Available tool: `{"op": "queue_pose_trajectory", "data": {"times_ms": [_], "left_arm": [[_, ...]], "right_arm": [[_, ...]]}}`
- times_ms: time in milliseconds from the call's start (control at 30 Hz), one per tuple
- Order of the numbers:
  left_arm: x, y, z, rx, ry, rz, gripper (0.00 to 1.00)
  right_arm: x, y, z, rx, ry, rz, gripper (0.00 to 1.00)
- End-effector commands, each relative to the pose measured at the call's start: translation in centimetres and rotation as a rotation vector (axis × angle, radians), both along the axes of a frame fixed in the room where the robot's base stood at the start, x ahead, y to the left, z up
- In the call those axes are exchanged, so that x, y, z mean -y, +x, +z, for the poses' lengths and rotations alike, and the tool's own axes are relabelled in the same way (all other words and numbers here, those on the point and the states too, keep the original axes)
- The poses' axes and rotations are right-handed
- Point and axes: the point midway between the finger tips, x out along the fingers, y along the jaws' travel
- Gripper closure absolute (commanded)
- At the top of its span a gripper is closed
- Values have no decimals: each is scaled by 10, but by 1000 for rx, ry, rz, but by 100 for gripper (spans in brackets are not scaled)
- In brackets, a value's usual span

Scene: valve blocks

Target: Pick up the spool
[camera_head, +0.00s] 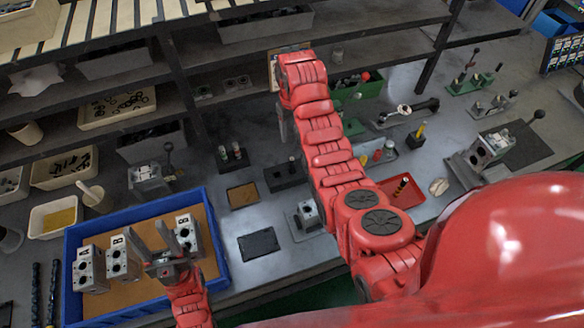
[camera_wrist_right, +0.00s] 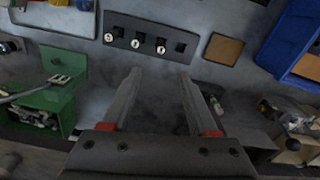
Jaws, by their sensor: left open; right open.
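I cannot tell for sure which part is the spool. A black rack (camera_wrist_right: 175,30) with three pale round-ended parts (camera_wrist_right: 137,43) and one empty square hole lies beyond my right gripper's fingertips in the wrist view. In the head view this rack (camera_head: 284,178) is partly hidden by my right arm. My right gripper (camera_wrist_right: 161,76) is open and empty, pointing towards the rack; in the head view only one finger (camera_head: 282,122) shows clearly. My left gripper (camera_head: 168,236) is open and empty over the blue tray (camera_head: 76,312), near the valve blocks (camera_head: 122,258).
A small black holder (camera_head: 232,157) with upright parts stands near my right gripper. A tan pad (camera_head: 243,195) and black pad (camera_head: 259,243) lie on the bench. A green bin (camera_head: 362,88) and red tray (camera_head: 409,191) are to the right. Shelf posts (camera_head: 181,85) rise behind.

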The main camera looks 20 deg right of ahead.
Motion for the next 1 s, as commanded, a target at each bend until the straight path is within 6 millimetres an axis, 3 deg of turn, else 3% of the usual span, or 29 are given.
{"op": "queue_pose_trajectory", "data": {"times_ms": [33,200,500,733,1000], "left_arm": [[0,0,-16,0,0,0,50],[0,0,-50,0,0,0,50],[0,0,-51,0,0,0,50],[0,0,-52,0,0,0,50],[0,0,-65,0,0,0,50]], "right_arm": [[0,0,-16,0,0,0,40],[0,1,-50,3,0,0,40],[0,0,-106,3,0,0,40],[-1,-1,-123,1,0,0,40],[-2,-1,-164,4,0,0,40]]}}
